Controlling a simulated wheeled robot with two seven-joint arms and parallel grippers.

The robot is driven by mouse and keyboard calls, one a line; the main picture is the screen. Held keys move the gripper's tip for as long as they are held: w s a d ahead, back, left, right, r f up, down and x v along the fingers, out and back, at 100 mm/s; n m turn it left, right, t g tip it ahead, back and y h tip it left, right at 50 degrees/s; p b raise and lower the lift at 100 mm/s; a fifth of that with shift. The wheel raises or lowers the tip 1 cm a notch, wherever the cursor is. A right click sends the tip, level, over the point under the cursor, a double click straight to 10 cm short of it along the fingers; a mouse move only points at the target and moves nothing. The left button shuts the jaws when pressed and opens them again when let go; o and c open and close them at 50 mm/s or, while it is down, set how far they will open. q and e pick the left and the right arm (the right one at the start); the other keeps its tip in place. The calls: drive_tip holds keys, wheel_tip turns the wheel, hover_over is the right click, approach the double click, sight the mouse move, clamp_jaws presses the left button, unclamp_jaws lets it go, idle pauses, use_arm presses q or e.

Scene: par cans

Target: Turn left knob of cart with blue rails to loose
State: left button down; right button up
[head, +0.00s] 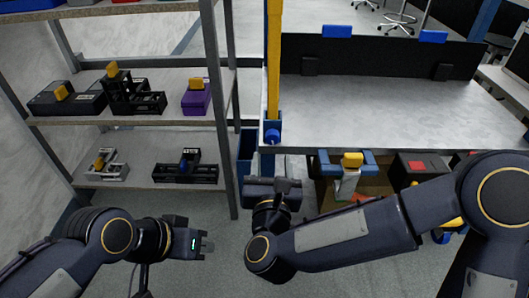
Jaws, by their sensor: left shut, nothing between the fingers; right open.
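Two blue rail-like pieces (326,164) stand under the front edge of the table, one on each side of a pale upright part with a yellow top (352,159). They may belong to the cart with blue rails, but I cannot make out its whole shape. No left knob can be told apart; my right arm covers the lower part. My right gripper (274,188) is left of the blue pieces, in front of the table's left leg, and appears apart from them. It is open, with its fingertips hard to see. My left gripper (206,246) is shut and empty, low over the floor.
A metal shelf rack (130,120) on the left holds black devices and a purple box (196,98). A large grey table (400,110) fills the right. A yellow post (273,60) rises at its left corner. A dark box with a red top (416,166) sits beneath it.

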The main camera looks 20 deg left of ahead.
sight(272, 140)
drive_tip(key=b+x, duration=0.1)
drive_tip(key=x, duration=0.6)
drive_tip(key=shift+w, duration=0.15)
drive_tip(key=shift+c, duration=0.3)
drive_tip(key=c, duration=0.9)
